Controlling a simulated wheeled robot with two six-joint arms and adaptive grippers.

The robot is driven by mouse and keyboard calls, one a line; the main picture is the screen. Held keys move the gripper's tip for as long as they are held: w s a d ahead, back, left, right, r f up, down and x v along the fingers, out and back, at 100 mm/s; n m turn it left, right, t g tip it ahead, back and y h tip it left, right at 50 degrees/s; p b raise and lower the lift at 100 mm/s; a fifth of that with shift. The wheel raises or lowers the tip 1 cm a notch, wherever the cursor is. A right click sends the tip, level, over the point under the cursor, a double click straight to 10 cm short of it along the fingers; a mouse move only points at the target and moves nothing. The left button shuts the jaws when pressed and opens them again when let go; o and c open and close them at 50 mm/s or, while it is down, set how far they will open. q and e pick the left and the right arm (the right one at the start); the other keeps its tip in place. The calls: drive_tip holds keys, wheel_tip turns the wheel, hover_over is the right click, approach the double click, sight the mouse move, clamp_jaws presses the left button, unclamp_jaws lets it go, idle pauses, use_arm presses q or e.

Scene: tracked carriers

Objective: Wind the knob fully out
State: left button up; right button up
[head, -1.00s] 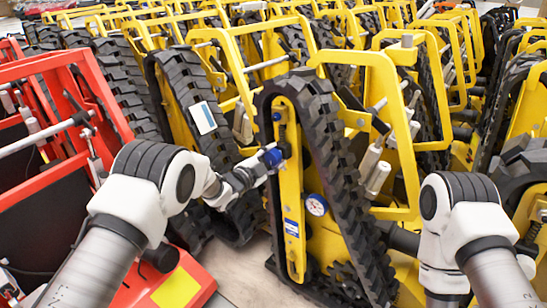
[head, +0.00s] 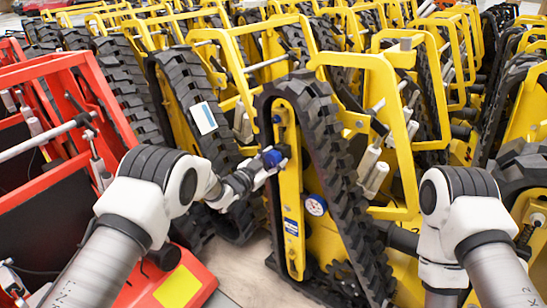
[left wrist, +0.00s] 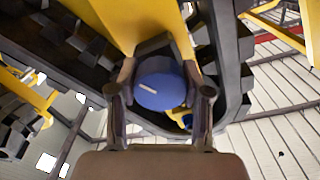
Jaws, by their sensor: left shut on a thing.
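The blue knob (left wrist: 161,86) with a pale index line sits on the yellow side plate of the nearest tracked carrier, and in the head view the knob (head: 272,158) shows at the plate's left edge. My left gripper (left wrist: 160,98) is shut on the knob, one finger on each side of it. In the head view my left gripper (head: 262,165) reaches the knob from the left. My right gripper is not visible; only my right arm shows.
The black rubber track (head: 335,150) loops round the yellow plate, close to my left gripper. A red carrier (head: 185,270) stands at the left and lower left. Rows of yellow carriers fill the back. A strip of bare floor (head: 245,275) shows below.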

use_arm(q)
drive_tip(key=shift+n, duration=0.3)
drive_tip(key=o, duration=1.2)
drive_tip(key=v, duration=1.2)
